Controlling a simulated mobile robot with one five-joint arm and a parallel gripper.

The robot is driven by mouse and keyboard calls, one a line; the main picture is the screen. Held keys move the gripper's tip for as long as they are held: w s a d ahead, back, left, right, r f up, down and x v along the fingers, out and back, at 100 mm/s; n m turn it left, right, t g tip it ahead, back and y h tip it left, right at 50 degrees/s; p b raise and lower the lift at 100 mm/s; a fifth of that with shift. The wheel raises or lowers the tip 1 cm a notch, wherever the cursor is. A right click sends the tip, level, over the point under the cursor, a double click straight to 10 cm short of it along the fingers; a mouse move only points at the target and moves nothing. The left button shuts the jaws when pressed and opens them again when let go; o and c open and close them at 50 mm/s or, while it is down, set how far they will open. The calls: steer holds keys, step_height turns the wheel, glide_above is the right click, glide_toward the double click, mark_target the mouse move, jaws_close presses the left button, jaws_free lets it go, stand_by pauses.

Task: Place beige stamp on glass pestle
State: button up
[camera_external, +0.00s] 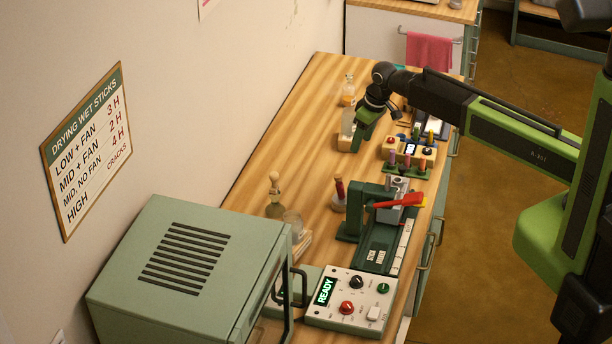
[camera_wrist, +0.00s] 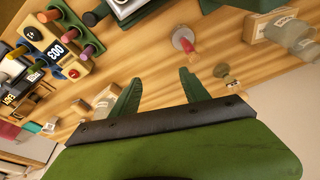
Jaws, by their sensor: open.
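My gripper (camera_external: 362,138) is open and points down over the table's middle. In the wrist view its two green fingers (camera_wrist: 157,80) are apart with bare wood between them. A clear glass piece (camera_external: 292,222), possibly the glass pestle, stands on a labelled wooden block by the oven; it also shows in the wrist view (camera_wrist: 298,38). A dark bottle-like piece with a beige knob (camera_external: 274,188) stands beside it, also in the wrist view (camera_wrist: 222,72). Another pale glass piece (camera_external: 348,122) stands on a wooden block beside my gripper. I cannot tell for sure which piece is the beige stamp.
A red-handled piece with a round base (camera_external: 338,194) stands beside the green press (camera_external: 370,215) with its red lever. A rack of coloured sticks (camera_external: 406,165) is right of my gripper. The green oven (camera_external: 185,265) and control box (camera_external: 350,300) fill the near end.

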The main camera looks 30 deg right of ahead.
steer(key=s+d+m, duration=0.2)
steer(key=s+d, duration=0.3)
steer(key=d, duration=0.4)
steer(key=s+d+m+g+h, duration=0.1)
steer(key=s+d, duration=0.4)
steer(key=d, duration=0.4)
steer(key=s+d+m+g, duration=0.1)
steer(key=s+d, duration=0.3)
steer(key=d, duration=0.5)
steer(key=shift+s+d+f+m, duration=0.3)
steer(key=shift+s+d+m, duration=0.1)
steer(key=shift+m, duration=0.4)
step_height(320, 180, down, 9)
steer(key=b, duration=0.8)
steer(key=shift+r+b, duration=0.15)
steer(key=shift+b, duration=0.2)
